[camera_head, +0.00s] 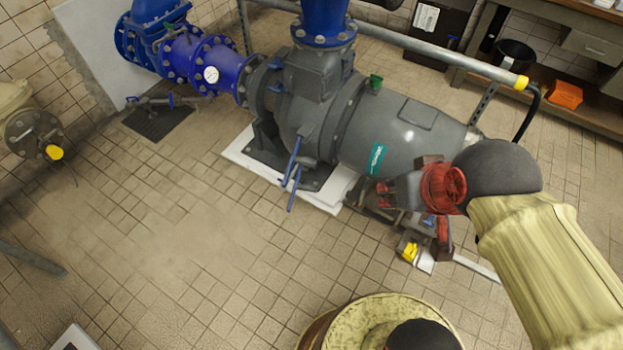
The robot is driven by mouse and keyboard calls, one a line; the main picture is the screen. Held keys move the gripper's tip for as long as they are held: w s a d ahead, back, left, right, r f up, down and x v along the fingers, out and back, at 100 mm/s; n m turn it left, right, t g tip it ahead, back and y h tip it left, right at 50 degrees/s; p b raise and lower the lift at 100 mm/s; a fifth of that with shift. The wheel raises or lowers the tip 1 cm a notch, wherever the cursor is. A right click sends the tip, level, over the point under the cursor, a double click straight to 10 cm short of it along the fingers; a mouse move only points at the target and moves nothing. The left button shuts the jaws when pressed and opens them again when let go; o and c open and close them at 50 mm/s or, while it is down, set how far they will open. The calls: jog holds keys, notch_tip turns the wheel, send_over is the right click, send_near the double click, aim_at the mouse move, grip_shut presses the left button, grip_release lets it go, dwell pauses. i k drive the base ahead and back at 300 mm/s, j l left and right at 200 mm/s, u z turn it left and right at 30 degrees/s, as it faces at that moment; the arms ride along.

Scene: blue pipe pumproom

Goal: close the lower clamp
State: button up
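My gripper (384,196) is at the right of centre, at the end of my arm, in front of the lower side of the grey pump (412,130). It is small and partly turned away, so I cannot tell whether its fingers are open or shut, or whether they touch anything. I cannot make out which part is the lower clamp. Below my gripper is a low fixture with a yellow part (410,251).
A grey rail (440,55) runs behind the pump. The tiled floor (180,235) at the left is open.

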aim_at(297, 186)
jog(key=i+j+z, duration=0.25)
jog(key=j, duration=0.3)
jog(key=j+z, duration=0.2)
jog(key=j, duration=0.3)
jog(key=i+j+z, duration=0.1)
jog(key=j+z, duration=0.15)
jog(key=j, duration=0.35)
jog(key=k+j, duration=0.5)
jog(key=j, duration=1.1)
jog(key=k, duration=0.05)
